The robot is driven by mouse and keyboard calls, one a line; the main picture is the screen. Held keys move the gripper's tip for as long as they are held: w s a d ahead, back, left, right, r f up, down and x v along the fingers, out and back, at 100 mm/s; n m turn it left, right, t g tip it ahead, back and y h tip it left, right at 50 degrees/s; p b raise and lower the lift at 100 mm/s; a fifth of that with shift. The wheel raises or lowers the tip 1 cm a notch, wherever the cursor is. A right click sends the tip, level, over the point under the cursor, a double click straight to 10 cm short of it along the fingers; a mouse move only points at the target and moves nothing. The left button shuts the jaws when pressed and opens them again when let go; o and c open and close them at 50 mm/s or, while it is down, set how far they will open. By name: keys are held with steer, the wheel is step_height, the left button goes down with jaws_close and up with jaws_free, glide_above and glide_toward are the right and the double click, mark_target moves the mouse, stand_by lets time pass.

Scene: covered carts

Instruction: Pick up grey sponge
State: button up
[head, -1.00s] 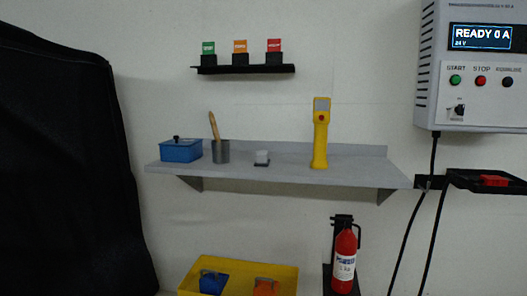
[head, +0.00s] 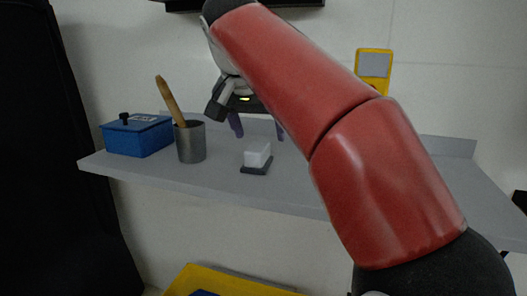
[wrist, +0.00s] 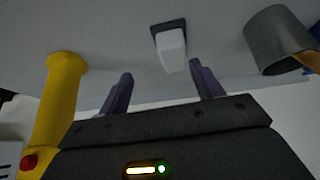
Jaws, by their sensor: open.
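The grey sponge (head: 257,153) is a small pale block on a thin dark base, standing on the grey shelf (head: 330,199) right of the metal cup. It also shows in the wrist view (wrist: 171,48), just beyond my fingertips and nearly between their lines. My gripper (head: 258,130) is open and empty, its two purple fingers apart, above and behind the sponge in the head picture. The fingers show in the wrist view (wrist: 161,72) too and do not appear to touch the sponge. My red arm hides part of the shelf.
A metal cup (head: 190,146) with a wooden-handled tool (head: 169,99) stands left of the sponge, beside a blue lidded box (head: 138,137). A yellow handheld device (wrist: 60,105) stands on the other side. A yellow tray (head: 190,280) is below the shelf.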

mark_target(257, 146)
steer(key=shift+w+a+r+m, duration=0.1)
steer(key=shift+w+a+m, duration=0.1)
steer(key=shift+w, duration=0.3)
steer(key=shift+w+a+r+m, duration=0.1)
steer(key=shift+w+a, duration=0.1)
steer(key=shift+w, duration=0.25)
steer(key=shift+x, duration=0.85)
steer(key=x, duration=0.6)
steer(key=shift+a, duration=0.35)
steer(key=shift+r, duration=0.1)
